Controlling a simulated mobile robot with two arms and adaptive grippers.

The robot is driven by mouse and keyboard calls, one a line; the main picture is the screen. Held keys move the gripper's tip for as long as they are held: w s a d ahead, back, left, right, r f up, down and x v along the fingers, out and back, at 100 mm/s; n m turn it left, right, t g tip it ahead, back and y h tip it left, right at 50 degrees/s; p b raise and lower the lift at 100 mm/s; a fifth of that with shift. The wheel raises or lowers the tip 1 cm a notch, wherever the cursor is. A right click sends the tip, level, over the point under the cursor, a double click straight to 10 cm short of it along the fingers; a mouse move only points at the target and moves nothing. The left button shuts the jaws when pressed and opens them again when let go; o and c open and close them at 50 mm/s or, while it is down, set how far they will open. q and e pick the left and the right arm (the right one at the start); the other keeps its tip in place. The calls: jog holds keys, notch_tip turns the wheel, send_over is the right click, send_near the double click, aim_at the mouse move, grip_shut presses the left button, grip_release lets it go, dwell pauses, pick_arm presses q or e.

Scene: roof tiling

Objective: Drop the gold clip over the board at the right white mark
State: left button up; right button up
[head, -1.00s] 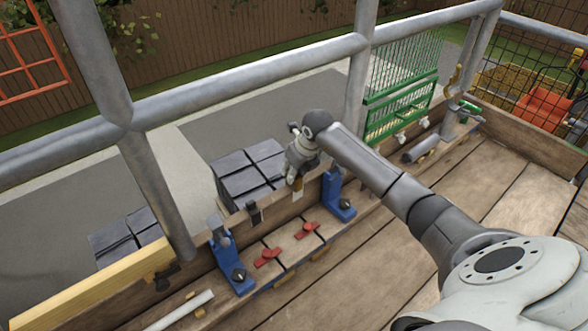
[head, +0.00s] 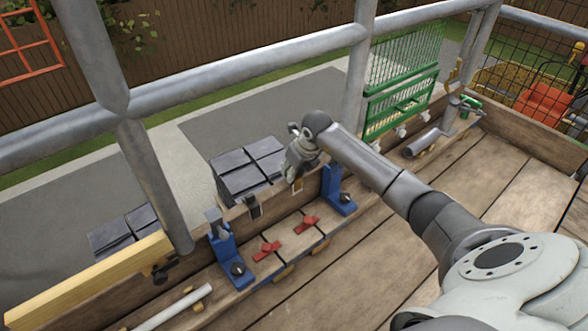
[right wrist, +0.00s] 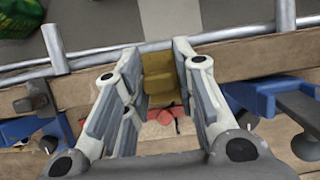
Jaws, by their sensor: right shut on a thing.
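My right gripper (head: 297,168) is over the upright wooden board, between the two blue brackets. In the right wrist view its fingers (right wrist: 160,80) are shut on the gold clip (right wrist: 160,76), a blocky, dull-yellow piece. The board (right wrist: 245,62) runs across behind the clip. In the head view the clip is small and partly hidden by the gripper, close to the board's top edge. The right white mark is hard to make out beneath it. I cannot tell whether the clip touches the board. My left gripper is not in view.
A dark clip (head: 254,206) sits on the board left of my gripper. Blue brackets stand at the left (head: 230,256) and right (head: 338,192). Red clamps (head: 267,251) lie between them. Dark tiles (head: 240,176) are stacked behind the board. Grey rails cross above.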

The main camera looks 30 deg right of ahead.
jog(key=shift+s+f, duration=0.2)
jog(key=shift+f, duration=0.4)
jog(key=o, duration=0.8)
jog(key=shift+c, duration=0.2)
jog(key=shift+o, duration=1.7)
jog(key=shift+a+f, duration=0.1)
jog(key=shift+f, duration=0.1)
